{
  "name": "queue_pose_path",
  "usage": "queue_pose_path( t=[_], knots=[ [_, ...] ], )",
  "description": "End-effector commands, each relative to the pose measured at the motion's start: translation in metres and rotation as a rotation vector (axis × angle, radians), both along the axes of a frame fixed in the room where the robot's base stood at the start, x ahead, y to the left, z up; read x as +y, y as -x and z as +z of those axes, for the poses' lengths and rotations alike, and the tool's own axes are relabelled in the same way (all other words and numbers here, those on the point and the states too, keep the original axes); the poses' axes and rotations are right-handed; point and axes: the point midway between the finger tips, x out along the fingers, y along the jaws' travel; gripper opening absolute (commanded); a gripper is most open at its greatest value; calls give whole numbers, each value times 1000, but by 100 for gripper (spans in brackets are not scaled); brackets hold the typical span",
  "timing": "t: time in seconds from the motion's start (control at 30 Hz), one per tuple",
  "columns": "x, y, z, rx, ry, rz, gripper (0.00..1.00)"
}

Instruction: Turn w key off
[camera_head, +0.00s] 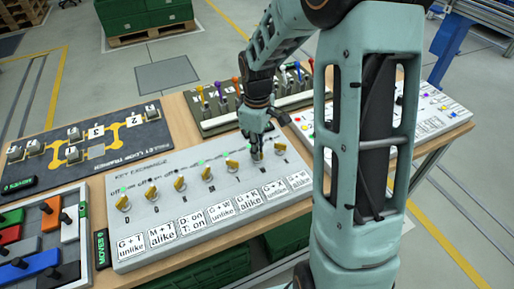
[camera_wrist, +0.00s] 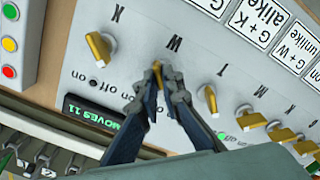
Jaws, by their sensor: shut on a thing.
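The key panel (camera_head: 205,215) is a light grey sloped board with a row of yellow keys and printed rule cards. In the wrist view the W key (camera_wrist: 157,66) is a small yellow key by the letter W. My gripper (camera_wrist: 160,76) is shut on it; the fingers cover much of the key, so its exact angle is hard to tell. In the head view my gripper (camera_head: 255,140) reaches down to the right part of the key row. W's lamp is hidden.
A MOVES display (camera_wrist: 92,115) lies beyond the keys. A dark panel (camera_head: 85,150), a tray of coloured blocks (camera_head: 82,196), a rack with coloured handles (camera_head: 205,124) and a white button panel (camera_head: 440,108) surround the key panel.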

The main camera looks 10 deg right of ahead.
Motion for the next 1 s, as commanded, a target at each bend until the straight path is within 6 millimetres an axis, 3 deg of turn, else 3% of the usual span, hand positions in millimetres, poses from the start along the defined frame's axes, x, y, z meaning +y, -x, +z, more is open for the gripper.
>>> queue_pose_path(
  t=[0.67,0.7,0.83,1.0],
  knots=[
    [1,-2,1,-5,0,65,0],
    [1,-2,1,-5,0,65,9],
    [0,-1,1,-4,0,64,23],
    [0,-1,0,-2,0,63,24]
  ],
)
